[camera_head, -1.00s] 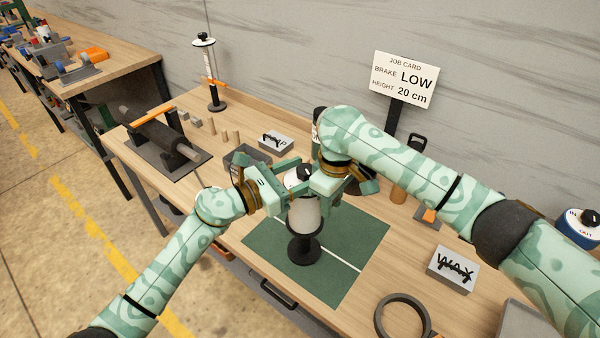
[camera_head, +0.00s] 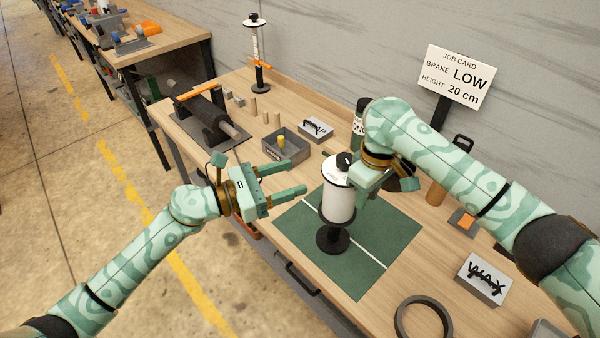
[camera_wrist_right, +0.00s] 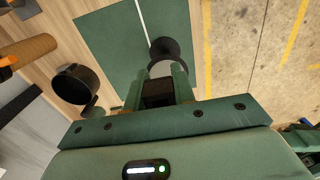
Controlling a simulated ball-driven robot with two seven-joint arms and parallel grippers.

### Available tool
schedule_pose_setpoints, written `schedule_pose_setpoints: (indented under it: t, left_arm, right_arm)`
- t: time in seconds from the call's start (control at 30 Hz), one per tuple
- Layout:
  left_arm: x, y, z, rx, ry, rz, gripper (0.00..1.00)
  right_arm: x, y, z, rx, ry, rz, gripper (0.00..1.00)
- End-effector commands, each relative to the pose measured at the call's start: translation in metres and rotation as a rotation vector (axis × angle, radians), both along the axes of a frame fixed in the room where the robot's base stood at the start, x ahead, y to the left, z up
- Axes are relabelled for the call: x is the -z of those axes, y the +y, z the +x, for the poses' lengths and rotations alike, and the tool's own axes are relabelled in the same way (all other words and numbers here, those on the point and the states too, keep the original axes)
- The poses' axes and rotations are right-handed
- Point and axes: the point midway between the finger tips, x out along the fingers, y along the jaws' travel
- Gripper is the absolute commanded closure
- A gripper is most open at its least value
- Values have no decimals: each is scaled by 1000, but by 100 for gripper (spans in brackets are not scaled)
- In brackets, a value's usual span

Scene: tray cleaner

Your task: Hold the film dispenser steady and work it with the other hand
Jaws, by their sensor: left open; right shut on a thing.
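The film dispenser, a white roll (camera_head: 338,203) with a black knob (camera_head: 344,160) on top and a round black base (camera_head: 333,239), stands upright on the green mat (camera_head: 375,275). My right gripper (camera_head: 362,185) is shut on the film dispenser at its upper right side. In the right wrist view the dispenser's black base (camera_wrist_right: 172,50) shows beyond the fingers (camera_wrist_right: 157,92); the exact grip point is hidden. My left gripper (camera_head: 298,178) is open and empty, left of the roll and apart from it, its fingers pointing right towards it.
A grey bin (camera_head: 287,147) and a grey block (camera_head: 316,129) stand behind the mat. A WAX block (camera_head: 484,280) and a dark ring (camera_head: 424,318) lie to the right. The job card (camera_head: 457,77) reads brake LOW, height 20 cm. A dark canister (camera_head: 360,112) stands behind my right wrist.

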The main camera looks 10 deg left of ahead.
Motion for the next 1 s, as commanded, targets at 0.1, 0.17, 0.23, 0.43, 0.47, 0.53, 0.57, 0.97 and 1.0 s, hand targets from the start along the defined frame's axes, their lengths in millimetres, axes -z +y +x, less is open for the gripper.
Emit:
schedule_pose_setpoints:
  t: [0.1,0.17,0.23,0.43,0.47,0.53,0.57,0.97,1.0]
  left_arm:
    - [0,0,0,0,0,0,42]
    - [0,0,0,0,0,0,42]
    - [0,0,0,0,0,0,42]
    - [0,0,0,0,0,0,42]
    - [0,0,0,0,0,0,42]
    - [0,0,0,0,0,0,42]
    - [0,0,0,0,-1,-1,42]
    - [0,0,0,0,-1,-1,42]
    - [0,0,0,0,-1,-1,42]
  right_arm:
    - [0,0,0,0,-1,-1,100]
    - [0,0,0,0,-1,-1,100]
    - [0,0,0,0,-1,-1,100]
    - [0,0,0,0,-1,-1,49]
    - [0,0,0,0,-1,-1,49]
    - [0,0,0,0,-1,-1,49]
    - [0,0,0,0,-1,-1,49]
    - [-47,-1,2,-1,-7,-1,49]
    - [-57,-1,2,-1,-7,-1,49]
